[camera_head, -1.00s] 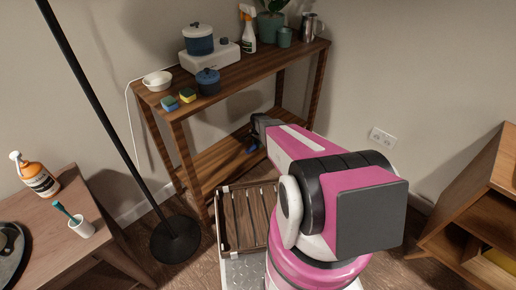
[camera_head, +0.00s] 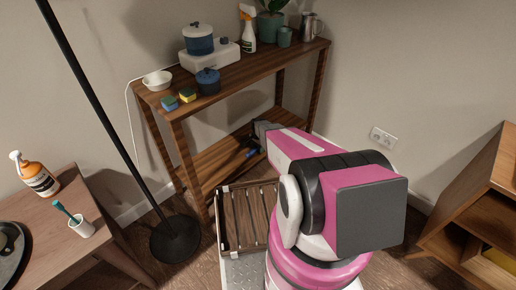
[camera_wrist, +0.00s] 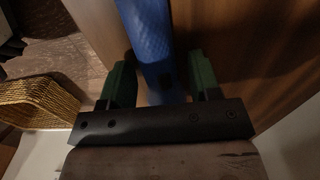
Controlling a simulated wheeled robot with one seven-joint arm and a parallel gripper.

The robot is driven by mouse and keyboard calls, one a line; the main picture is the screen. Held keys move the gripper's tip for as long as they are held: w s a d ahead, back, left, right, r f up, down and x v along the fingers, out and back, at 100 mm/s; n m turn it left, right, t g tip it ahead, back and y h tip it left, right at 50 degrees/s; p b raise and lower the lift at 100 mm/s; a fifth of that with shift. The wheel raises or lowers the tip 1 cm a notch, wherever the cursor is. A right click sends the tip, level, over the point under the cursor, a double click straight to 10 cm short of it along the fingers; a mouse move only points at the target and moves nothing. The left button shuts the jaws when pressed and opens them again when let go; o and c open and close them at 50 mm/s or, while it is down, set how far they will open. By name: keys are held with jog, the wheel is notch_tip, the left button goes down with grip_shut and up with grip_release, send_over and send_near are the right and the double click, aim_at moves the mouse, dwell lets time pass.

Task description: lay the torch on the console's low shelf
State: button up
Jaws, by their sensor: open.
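The blue torch (camera_head: 252,152) lies on the low shelf (camera_head: 212,165) of the wooden console, close to the front of my gripper (camera_head: 258,136). In the wrist view the torch (camera_wrist: 150,40) runs lengthwise between the two green fingers of my gripper (camera_wrist: 160,80). Gaps show on both sides of it, so the jaws are open around it and do not grip it. The brown wood of the shelf (camera_wrist: 225,45) shows beside it. My arm hides part of the shelf's right side in the head view.
The console top (camera_head: 240,82) holds a pot on a hotplate, sponges, a spray bottle and a plant. A slatted wooden crate (camera_head: 222,222) stands in front of the low shelf. A black lamp pole (camera_head: 105,120) rises to the left. A wicker basket (camera_wrist: 40,95) shows in the wrist view.

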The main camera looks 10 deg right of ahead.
notch_tip(320, 180, up, 12)
jog(key=s+a+r+n, duration=0.1)
jog(key=s+r+n, duration=1)
jog(key=s+r, duration=1)
jog(key=shift+s, duration=1.05)
jog(key=shift+c, duration=0.3)
